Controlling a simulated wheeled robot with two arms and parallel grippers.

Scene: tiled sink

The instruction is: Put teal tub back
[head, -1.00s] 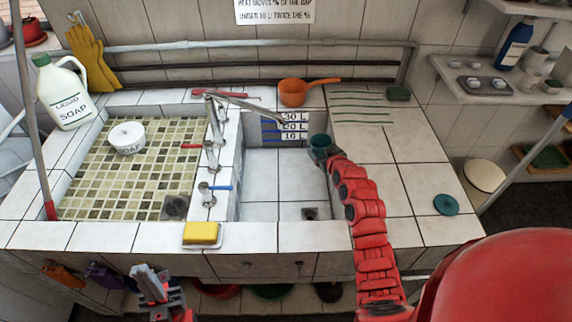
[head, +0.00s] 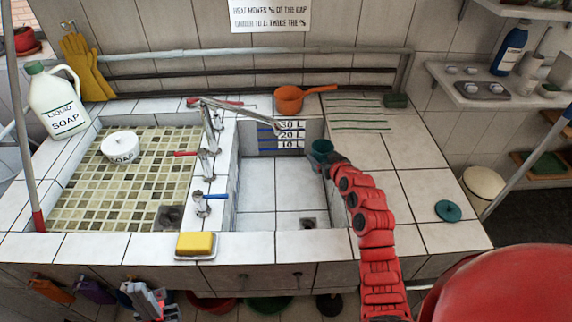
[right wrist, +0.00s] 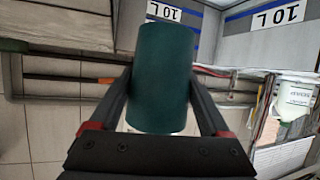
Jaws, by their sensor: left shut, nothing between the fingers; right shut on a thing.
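The teal tub (head: 321,147) is at the right side of the deep basin, near its back right corner in the head view. My right gripper (head: 330,158) is shut on it. In the right wrist view the teal tub (right wrist: 163,78) fills the space between the two fingers of my right gripper (right wrist: 163,95). A round teal lid (head: 448,211) lies flat on the tiled counter to the right. My left gripper (head: 150,300) is low in front of the counter, shut and empty.
The deep basin (head: 280,190) has litre marks on its back wall. An orange dipper (head: 289,99) stands behind it. A metal spout (head: 235,110) reaches over the basin. A yellow sponge (head: 195,243) lies on the front edge. The right counter (head: 400,150) is mostly clear.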

